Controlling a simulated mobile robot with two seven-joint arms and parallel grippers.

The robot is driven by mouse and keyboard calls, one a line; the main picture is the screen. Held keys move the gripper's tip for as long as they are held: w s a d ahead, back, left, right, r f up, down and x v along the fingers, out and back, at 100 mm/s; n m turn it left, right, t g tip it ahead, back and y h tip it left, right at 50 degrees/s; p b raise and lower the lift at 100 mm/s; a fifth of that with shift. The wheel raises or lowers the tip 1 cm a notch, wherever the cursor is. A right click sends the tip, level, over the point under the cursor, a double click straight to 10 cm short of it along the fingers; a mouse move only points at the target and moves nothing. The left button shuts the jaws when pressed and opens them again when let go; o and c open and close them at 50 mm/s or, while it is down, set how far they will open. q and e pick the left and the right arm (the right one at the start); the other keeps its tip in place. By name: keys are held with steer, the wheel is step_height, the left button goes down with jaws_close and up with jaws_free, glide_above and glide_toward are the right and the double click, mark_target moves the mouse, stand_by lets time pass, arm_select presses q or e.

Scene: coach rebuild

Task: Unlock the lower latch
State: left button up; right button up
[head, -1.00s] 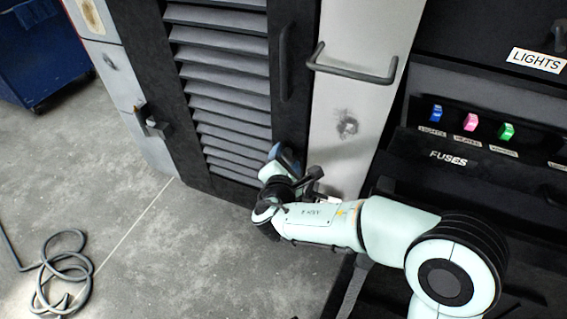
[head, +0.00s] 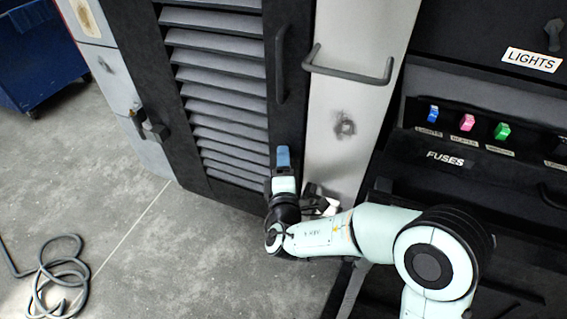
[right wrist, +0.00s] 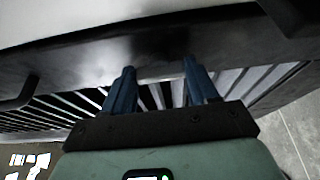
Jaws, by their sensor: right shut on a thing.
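The louvred door (head: 222,95) has a black frame. My right gripper (head: 283,158), with blue fingers, is upright at the lower right of this frame. In the right wrist view the two blue fingers (right wrist: 159,82) stand apart over the frame edge, with a pale narrow strip between their tips. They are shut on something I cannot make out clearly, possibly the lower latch. A dark fitting with a white part (head: 316,203) is low on the grey panel, just right of the gripper, partly hidden by my arm. My left gripper is out of view.
The door has a vertical handle (head: 281,65). The grey panel (head: 345,105) carries a horizontal handle (head: 350,72). At right is a fuse cabinet with coloured switches (head: 467,122). A coiled cable (head: 62,275) lies on open floor; a blue bin (head: 38,60) stands at upper left.

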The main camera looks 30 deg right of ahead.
steer(key=shift+m, duration=0.3)
stand_by(0.4)
steer(key=o, duration=1.1)
steer(key=shift+c, duration=0.2)
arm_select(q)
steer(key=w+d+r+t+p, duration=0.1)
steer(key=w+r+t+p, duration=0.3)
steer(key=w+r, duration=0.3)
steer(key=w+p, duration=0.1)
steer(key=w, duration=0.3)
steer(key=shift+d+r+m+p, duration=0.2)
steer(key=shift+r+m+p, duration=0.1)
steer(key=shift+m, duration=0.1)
arm_select(e)
steer(key=v, duration=1.3)
steer(key=shift+s+f, duration=0.15)
